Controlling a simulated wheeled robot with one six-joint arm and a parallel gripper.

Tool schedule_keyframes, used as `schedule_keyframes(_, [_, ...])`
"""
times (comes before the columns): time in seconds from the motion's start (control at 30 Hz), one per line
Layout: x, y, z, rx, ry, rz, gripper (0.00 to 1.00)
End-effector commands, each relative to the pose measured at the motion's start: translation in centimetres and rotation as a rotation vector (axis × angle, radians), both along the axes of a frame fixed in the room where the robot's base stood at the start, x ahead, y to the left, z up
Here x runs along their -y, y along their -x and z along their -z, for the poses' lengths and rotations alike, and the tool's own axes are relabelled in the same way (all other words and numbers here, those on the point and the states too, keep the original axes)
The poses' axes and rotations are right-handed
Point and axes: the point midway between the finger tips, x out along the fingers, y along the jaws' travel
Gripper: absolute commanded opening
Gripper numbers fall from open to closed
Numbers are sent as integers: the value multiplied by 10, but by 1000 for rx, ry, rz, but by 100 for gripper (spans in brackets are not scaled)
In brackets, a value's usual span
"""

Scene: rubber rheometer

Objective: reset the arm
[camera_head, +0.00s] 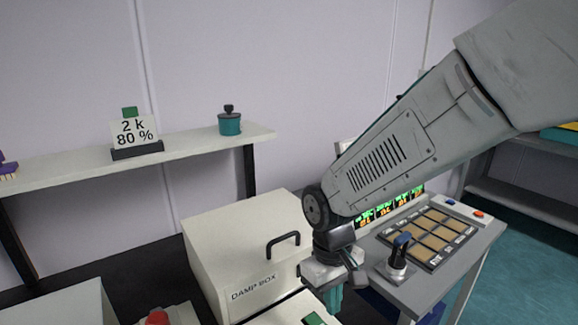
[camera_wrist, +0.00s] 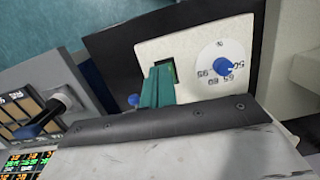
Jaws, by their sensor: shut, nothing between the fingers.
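My gripper (camera_head: 334,300) points down at the right end of the damp box (camera_head: 235,262), and its teal fingers are together with nothing between them. In the wrist view my gripper (camera_wrist: 160,84) is seen in front of a cream panel (camera_wrist: 203,38) with a small green display and a white dial (camera_wrist: 222,66) with a blue knob. I cannot tell whether the fingertips touch the panel. My arm reaches in from the upper right and hides part of the rheometer console behind it.
The grey console (camera_head: 455,238) right of my gripper carries a tray of tan squares (camera_head: 433,231), a blue-topped lever (camera_head: 399,250) and green-orange displays. A shelf (camera_head: 190,145) at the back holds a "2 k 80 %" sign (camera_head: 135,134) and a teal pot (camera_head: 229,122). The damp box has a raised black handle (camera_head: 283,242).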

Motion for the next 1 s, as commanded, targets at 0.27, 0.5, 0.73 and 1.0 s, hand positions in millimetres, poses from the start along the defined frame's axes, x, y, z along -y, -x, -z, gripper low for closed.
schedule_keyframes(0.27, [78,56,-69,4,5,179,0])
schedule_keyframes(0.5, [136,114,-113,74,-17,359,0])
schedule_keyframes(0.73, [166,147,-135,193,-47,489,0])
schedule_keyframes(1.0, [177,152,-145,252,-58,543,0])
